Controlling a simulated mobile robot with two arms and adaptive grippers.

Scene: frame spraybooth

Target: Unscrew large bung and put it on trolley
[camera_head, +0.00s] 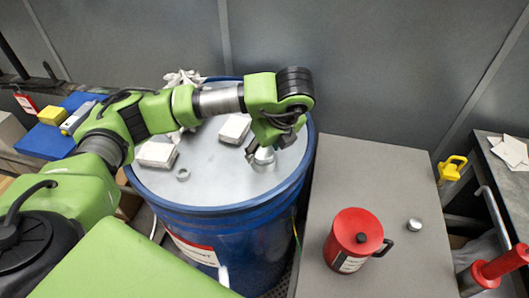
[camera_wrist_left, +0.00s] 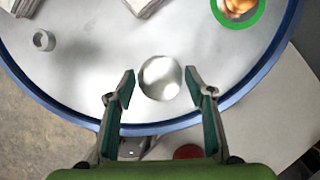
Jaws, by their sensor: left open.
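The large bung (camera_head: 264,157) is a round silver cap on the lid of the blue drum (camera_head: 225,215), near its right side. My left gripper (camera_head: 262,147) is above it with its fingers pointing down. In the left wrist view the bung (camera_wrist_left: 160,80) lies between the open fingertips of my left gripper (camera_wrist_left: 160,74), with a gap on each side. Whether it is screwed in or loose I cannot tell. The grey trolley top (camera_head: 350,175) is right of the drum. My right gripper is not in view.
A red can (camera_head: 355,240) and a small silver cap (camera_head: 414,224) stand on the trolley, with bare surface behind them. A grey wall is behind.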

